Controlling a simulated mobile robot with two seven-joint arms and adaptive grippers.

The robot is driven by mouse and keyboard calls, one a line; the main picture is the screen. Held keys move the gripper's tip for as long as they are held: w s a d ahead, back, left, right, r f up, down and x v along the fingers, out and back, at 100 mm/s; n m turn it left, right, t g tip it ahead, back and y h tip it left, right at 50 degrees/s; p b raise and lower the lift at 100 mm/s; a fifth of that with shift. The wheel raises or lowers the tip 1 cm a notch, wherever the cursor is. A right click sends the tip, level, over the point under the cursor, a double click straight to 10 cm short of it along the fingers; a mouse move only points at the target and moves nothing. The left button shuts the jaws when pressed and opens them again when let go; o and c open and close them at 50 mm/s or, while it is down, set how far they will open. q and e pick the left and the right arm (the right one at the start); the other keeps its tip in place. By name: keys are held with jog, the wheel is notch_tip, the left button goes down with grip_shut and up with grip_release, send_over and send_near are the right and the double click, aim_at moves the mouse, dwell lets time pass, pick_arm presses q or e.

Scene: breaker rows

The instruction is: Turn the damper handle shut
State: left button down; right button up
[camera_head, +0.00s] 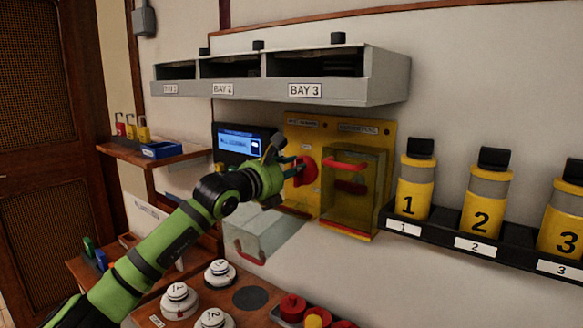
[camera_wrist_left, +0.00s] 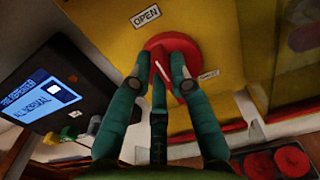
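The damper handle (camera_head: 305,171) is a red round knob with a raised grip on the yellow panel (camera_head: 302,128). In the left wrist view the red handle (camera_wrist_left: 172,48) has an "OPEN" label (camera_wrist_left: 146,16) above it and a smaller label (camera_wrist_left: 208,75), too blurred to read, at its lower right. My left gripper (camera_head: 290,168) reaches the handle from the left. In the left wrist view its fingers (camera_wrist_left: 160,68) are bent inward, one on each side of the raised grip, and appear to press on it. They hide part of the grip. My right gripper is out of view.
A clear yellowish cover (camera_head: 358,205) with red handles adjoins on the right. A screen (camera_head: 238,142) is on the left. A clear box (camera_head: 262,240) with a red handle is below. Numbered yellow canisters (camera_head: 415,190) line a right shelf. The bay cabinet (camera_head: 375,90) overhangs above.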

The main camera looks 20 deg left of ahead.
pick_arm(q)
jog(key=m+b, duration=0.3)
jog(key=m, duration=0.3)
jog(key=d+f+m+b, duration=0.1)
jog(key=m+b, duration=0.2)
jog(key=m, duration=0.3)
jog(key=d+m+b, duration=0.1)
jog(key=m+b, duration=0.3)
jog(key=m, duration=0.1)
jog(key=shift+s+f+m, duration=0.15)
jog(key=shift+s+m, duration=0.2)
jog(key=shift+m, duration=0.05)
dwell(0.8)
jog(key=c, duration=1.1)
grip_release()
jog(key=shift+c, duration=0.2)
